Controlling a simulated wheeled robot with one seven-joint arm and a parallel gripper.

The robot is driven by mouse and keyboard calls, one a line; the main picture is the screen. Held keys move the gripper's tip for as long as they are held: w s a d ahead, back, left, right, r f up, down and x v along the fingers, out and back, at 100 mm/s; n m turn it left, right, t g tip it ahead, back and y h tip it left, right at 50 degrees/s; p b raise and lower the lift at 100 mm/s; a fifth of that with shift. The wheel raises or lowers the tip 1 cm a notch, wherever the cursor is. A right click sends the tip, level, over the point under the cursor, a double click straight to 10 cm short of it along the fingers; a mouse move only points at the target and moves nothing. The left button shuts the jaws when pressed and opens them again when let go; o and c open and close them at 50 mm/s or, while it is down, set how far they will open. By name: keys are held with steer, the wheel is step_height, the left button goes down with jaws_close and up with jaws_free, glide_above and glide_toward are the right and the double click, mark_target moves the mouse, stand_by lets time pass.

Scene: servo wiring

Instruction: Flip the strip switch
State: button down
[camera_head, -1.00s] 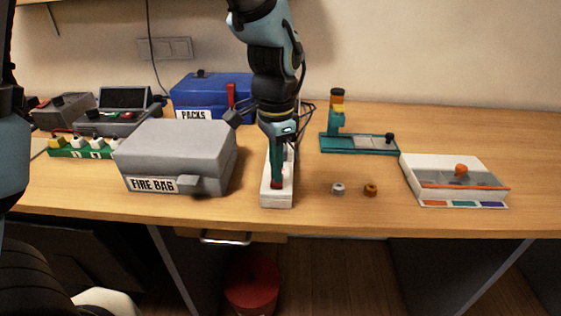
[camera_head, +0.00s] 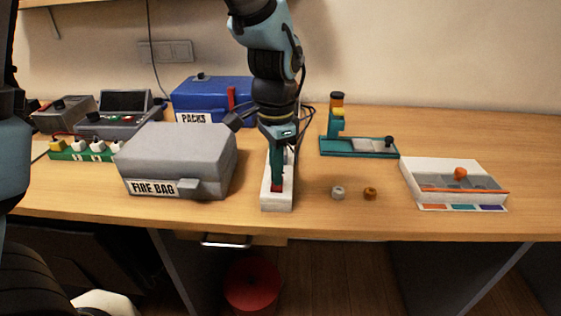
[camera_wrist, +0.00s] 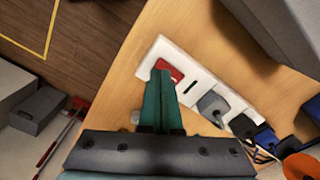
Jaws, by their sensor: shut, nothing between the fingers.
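The white power strip (camera_head: 281,203) lies on the table, running away from the front edge. Its red switch (camera_wrist: 170,70) is at the near end and also shows in the head view (camera_head: 276,187). My gripper (camera_head: 277,182) points down over that end, its teal fingers shut and empty. In the wrist view the fingertips (camera_wrist: 160,74) overlap the edge of the red switch; I cannot tell if they touch it. The fingers hide part of the switch, so its position is unclear. Dark and grey plugs (camera_wrist: 212,104) sit farther along the strip.
A grey box marked FIRE BAG (camera_head: 180,150) stands close left of the strip. A blue PACKS box (camera_head: 210,95) is behind. Two small nuts, grey (camera_head: 338,192) and brown (camera_head: 370,193), lie to the right. A teal stand (camera_head: 358,147) and a white tray (camera_head: 415,192) are farther right.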

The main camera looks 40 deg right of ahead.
step_height(320, 180, up, 6)
steer(key=p, duration=0.4)
steer(key=shift+f, duration=0.1)
stand_by(0.5)
steer(key=w+a+n, duration=0.2)
steer(key=w+a, duration=0.1)
steer(key=a, duration=0.2)
steer(key=w+a+n, duration=0.3)
steer(key=w+a, duration=0.1)
steer(key=a, duration=0.1)
steer(key=w+a+r+n, duration=0.1)
steer(key=w+a+n, duration=0.2)
steer(key=w+a, duration=0.1)
steer(key=shift+w+a+t+h, duration=0.25)
steer(key=shift+a+t+h, duration=0.05)
steer(key=shift+a, duration=0.15)
steer(key=w+a+n+t, duration=0.1)
steer(key=a+n, duration=0.9)
steer(key=a, duration=1)
steer(key=shift+w+r+n, duration=0.2)
steer(key=shift+w+n, duration=0.05)
steer(key=shift+n, duration=0.05)
